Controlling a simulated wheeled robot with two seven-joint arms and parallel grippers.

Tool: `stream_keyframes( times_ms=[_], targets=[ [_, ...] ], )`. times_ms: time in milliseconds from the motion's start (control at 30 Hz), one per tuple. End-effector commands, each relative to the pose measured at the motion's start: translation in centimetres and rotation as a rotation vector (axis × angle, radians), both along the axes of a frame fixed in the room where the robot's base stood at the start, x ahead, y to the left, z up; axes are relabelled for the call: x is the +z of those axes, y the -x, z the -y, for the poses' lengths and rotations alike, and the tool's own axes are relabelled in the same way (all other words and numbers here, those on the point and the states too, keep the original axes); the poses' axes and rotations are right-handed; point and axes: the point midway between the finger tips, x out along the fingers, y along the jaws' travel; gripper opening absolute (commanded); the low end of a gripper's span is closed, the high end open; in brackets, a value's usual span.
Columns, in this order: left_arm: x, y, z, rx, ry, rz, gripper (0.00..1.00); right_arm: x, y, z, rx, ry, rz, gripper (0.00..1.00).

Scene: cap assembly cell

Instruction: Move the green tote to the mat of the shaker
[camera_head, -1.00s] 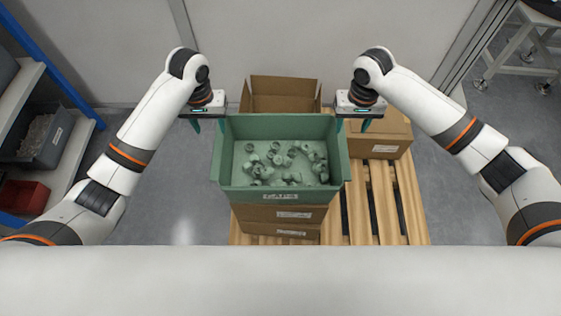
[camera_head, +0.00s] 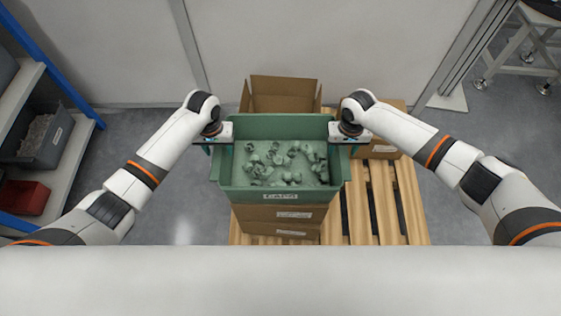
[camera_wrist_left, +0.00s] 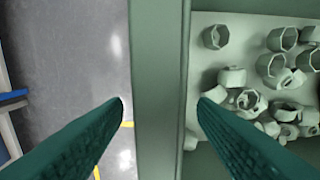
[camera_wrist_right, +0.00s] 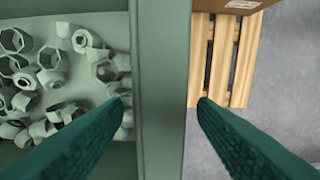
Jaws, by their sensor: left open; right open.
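The green tote (camera_head: 280,196) holds several pale green caps and sits on stacked cardboard boxes in the middle of the head view. My left gripper (camera_wrist_left: 160,103) is open, its two fingers on either side of the tote's left rim (camera_wrist_left: 158,60). My right gripper (camera_wrist_right: 160,103) is open in the same way around the right rim (camera_wrist_right: 162,60). Gaps show between fingers and rim in both wrist views. In the head view the fingertips are mostly hidden by the gripper bodies. The shaker and its mat are not in view.
The cardboard boxes (camera_head: 280,214) stand on a wooden pallet (camera_head: 385,205). An open carton (camera_head: 284,95) is behind the tote, another box (camera_head: 385,150) to its right. A shelf (camera_head: 62,165) with a grey bin and a red bin stands at the left. A wall is behind.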

Motion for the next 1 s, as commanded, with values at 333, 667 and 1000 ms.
stream_keyframes(
  times_ms=[333, 667, 1000],
  targets=[
    [-0.16, 0.01, 0.02, 0.0, 0.0, 0.0, 0.46, -0.15, 0.01, -0.02, 0.001, 0.0, 0.0, 0.46],
    [-0.13, 0.0, 0.01, 0.0, 0.0, 0.0, 0.0, -0.13, 0.0, 0.0, 0.0, 0.0, 0.0, 0.0],
    [-0.11, -0.01, 0.0, 0.0, -0.001, 0.0, 0.0, -0.11, -0.01, 0.01, 0.0, 0.001, 0.0, 0.0]
  ],
)
